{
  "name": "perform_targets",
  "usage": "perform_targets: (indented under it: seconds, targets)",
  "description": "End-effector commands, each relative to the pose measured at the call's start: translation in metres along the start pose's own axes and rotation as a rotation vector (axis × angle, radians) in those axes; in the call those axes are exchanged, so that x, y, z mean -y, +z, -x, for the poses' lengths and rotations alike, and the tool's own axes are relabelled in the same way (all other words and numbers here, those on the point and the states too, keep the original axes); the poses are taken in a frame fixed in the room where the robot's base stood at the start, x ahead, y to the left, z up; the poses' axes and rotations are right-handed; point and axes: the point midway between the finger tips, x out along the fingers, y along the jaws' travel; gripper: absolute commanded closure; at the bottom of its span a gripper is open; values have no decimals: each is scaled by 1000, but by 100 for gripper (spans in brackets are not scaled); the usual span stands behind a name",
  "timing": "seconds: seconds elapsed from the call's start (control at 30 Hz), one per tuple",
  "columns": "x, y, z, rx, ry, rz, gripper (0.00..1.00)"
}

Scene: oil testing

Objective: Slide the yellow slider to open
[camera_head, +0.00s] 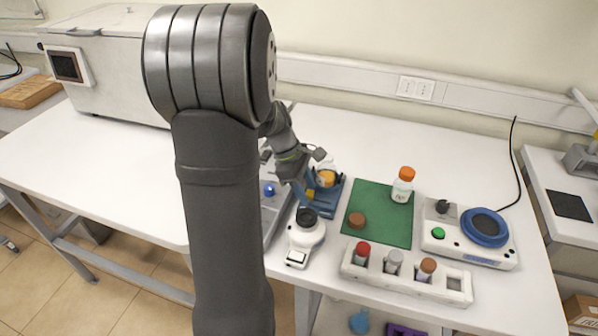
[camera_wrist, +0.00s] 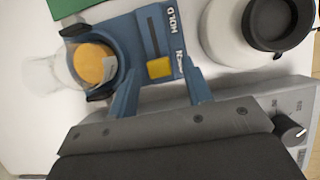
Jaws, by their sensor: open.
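The yellow slider (camera_wrist: 160,68) is a small block in a slot of a blue holder (camera_wrist: 150,30) marked with the word "HOLD". The holder also shows in the head view (camera_head: 323,210), partly behind my gripper. In the head view my gripper (camera_head: 302,192) points down at the holder, and the slider is mostly hidden there.
A white device with a black round top (camera_head: 306,218) stands close to the holder. A grey instrument with a knob (camera_wrist: 290,128) is near my gripper. A green mat (camera_head: 378,228) with an orange-capped bottle (camera_head: 403,185), a vial rack (camera_head: 455,283) and a blue-topped stirrer (camera_head: 485,228) lie to the right.

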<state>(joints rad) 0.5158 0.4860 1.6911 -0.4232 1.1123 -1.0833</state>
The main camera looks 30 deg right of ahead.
Motion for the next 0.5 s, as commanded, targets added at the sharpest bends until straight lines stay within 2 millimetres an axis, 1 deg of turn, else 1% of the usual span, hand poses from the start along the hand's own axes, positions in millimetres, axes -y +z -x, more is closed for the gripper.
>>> perform_targets:
  seconds: [0.17, 0.5]
  targets:
    - [-1, 0, 27, -1, 7, -1, 55]
    - [-1, -1, 110, -2, 7, 0, 55]
